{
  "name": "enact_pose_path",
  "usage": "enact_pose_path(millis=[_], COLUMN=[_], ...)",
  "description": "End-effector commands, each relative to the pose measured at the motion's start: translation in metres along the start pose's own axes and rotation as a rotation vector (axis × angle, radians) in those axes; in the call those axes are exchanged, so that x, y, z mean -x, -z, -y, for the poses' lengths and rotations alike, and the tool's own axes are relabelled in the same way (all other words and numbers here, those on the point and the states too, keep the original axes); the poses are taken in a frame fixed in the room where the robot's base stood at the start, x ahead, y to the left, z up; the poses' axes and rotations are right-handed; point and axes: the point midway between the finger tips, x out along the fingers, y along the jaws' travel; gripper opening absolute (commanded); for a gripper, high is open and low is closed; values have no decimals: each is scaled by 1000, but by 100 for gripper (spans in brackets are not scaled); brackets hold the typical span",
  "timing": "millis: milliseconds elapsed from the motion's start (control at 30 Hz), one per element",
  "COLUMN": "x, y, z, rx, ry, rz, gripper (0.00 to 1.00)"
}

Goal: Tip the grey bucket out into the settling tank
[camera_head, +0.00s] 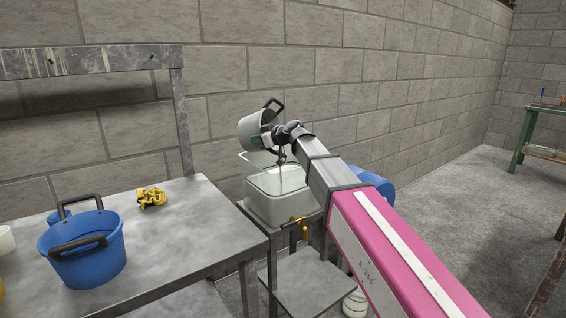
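The grey bucket (255,131) is up in the air near the wall, above the settling tank. It is tipped well over, with its rim and black handles towards the right, on my gripper's side. My gripper (278,134) is at the rim side of the bucket and appears shut on it; the fingertips are small and partly hidden. The settling tank (275,209) is a pale, translucent, open box on a metal stand, below the bucket and gripper. My arm covers part of its right side. I cannot make out any stream or the tank's contents.
A grey metal table (190,235) at left holds a blue bucket (84,255) with dark handles and a yellow bundle (152,197). A yellow tap (296,226) sticks out at the tank's front. A blue container (377,189) stands behind my arm.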

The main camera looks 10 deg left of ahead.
Motion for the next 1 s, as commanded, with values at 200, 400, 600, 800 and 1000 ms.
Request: enact_pose_path(millis=[200,400,600,800,1000], x=[2,4,6,8,10], y=[1,3,4,5,6], z=[0,-1,-1,-2,-2], rx=[0,-1,-2,-4,-5], ry=[-2,-3,-4,-6,-8], rz=[-11,-22,-32,-43,-56], gripper=[0,0,0,0,0])
